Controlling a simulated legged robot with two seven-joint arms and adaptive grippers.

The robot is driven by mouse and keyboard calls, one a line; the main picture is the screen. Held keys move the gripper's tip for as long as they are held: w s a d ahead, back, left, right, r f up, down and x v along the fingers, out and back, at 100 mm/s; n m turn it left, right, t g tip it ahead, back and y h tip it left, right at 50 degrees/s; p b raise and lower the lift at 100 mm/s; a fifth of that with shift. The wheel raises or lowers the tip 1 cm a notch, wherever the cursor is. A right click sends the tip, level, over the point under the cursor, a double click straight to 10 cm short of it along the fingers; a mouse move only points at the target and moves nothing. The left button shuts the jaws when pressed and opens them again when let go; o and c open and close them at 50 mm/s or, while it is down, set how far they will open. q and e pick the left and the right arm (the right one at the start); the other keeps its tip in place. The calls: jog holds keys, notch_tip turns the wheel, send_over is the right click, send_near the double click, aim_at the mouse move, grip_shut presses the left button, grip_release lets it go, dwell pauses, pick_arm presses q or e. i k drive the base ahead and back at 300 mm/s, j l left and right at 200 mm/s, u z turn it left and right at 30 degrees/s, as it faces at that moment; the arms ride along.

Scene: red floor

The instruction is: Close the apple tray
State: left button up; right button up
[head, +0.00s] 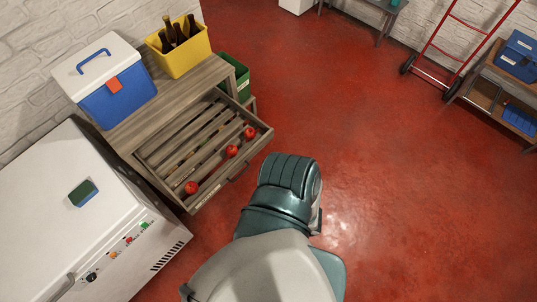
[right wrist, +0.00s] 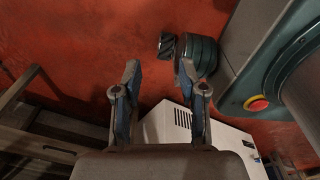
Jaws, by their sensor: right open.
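The apple tray (head: 231,171) is a slatted wooden drawer, pulled out of a wooden cabinet (head: 150,112) in the head view. Three red apples lie along its front side: a near apple (head: 191,187), a middle apple (head: 232,151) and a far apple (head: 250,132). My right gripper (right wrist: 159,72) shows in the right wrist view with its two fingers apart and nothing between them. Wooden slats and a rail (right wrist: 38,147) at the left of that view look like part of the tray or cabinet, apart from the fingers. My left gripper is not in view.
A blue-and-white cooler (head: 118,98) and a yellow crate of bottles (head: 181,58) stand on the cabinet. A green crate (head: 241,77) is behind it. A white appliance (head: 60,210) stands beside the tray. Red floor to the right is open, up to a hand truck (head: 437,50).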

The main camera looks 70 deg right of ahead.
aim_at(219, 179)
jog(key=z, duration=0.45)
jog(key=k+z, duration=0.15)
jog(key=z, duration=0.75)
jog(key=k+z, duration=0.1)
jog(key=z, duration=0.3)
